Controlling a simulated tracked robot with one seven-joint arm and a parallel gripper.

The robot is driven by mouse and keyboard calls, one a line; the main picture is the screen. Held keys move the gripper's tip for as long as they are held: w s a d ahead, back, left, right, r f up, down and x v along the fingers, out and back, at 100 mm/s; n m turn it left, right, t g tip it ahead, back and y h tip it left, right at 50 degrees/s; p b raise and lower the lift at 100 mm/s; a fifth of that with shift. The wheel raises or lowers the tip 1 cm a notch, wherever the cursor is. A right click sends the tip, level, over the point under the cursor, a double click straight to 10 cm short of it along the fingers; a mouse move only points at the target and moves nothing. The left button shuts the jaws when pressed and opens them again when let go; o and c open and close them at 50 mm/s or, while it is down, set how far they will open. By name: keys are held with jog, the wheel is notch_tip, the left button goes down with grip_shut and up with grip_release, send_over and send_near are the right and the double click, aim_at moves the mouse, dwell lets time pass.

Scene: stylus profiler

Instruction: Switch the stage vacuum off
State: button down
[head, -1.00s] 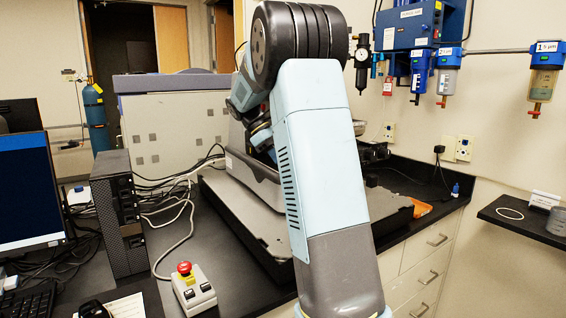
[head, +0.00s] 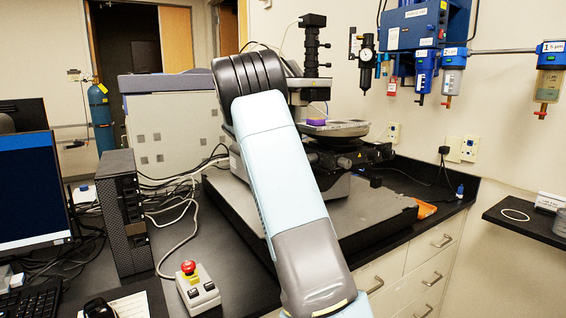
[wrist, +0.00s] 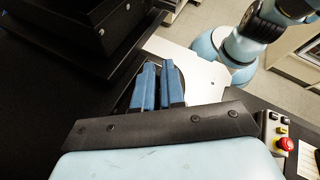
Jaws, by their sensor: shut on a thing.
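The stylus profiler (head: 312,60) stands on its grey base plate (head: 375,212) on the black bench in the head view, with a black column and a round stage (head: 335,127). My arm covers its left front part. My gripper shows in the wrist view (wrist: 158,88), with its blue fingers close together beside a pale plate (wrist: 205,72) and below a dark boxy part (wrist: 95,28). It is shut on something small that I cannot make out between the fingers. In the head view my gripper is hidden behind my arm. I cannot pick out the vacuum switch.
A control box with a red emergency button (head: 188,268) sits on the bench left of my arm; its button also shows in the wrist view (wrist: 286,144). A black computer tower (head: 122,210), monitor and loose cables are at the left. Blue filters (head: 423,68) hang on the wall.

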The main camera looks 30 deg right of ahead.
jog(key=shift+w, duration=0.1)
dwell(0.4)
jog(key=c, duration=1.2)
grip_release()
jog(key=shift+r+t, duration=0.1)
jog(key=shift+t, duration=0.2)
jog(key=t, duration=0.1)
jog(key=s+t, duration=0.1)
jog(key=t, duration=0.1)
jog(key=shift+s+r+m+y, duration=0.15)
jog(key=shift+r+m+y, duration=0.15)
jog(key=shift+m, duration=0.1)
jog(key=t, duration=0.1)
jog(key=s+t, duration=0.1)
jog(key=t, duration=0.1)
jog(key=s+m+t, duration=0.1)
jog(key=t, duration=0.1)
jog(key=shift+y, duration=0.3)
jog(key=v, duration=1.4)
jog(key=shift+s+a+f+m+t+y, duration=0.75)
jog(key=shift+s+a+f+t, duration=0.75)
jog(key=shift+s, duration=2.8)
jog(key=shift+s+a+f+m+t+y, duration=0.75)
jog(key=shift+s+a+f, duration=1.3)
jog(key=shift+s, duration=2.2)
jog(key=shift+s+a+f+m+t+y, duration=0.5)
jog(key=shift+s+a+f+m+t, duration=1.2)
jog(key=shift+s, duration=2.6)
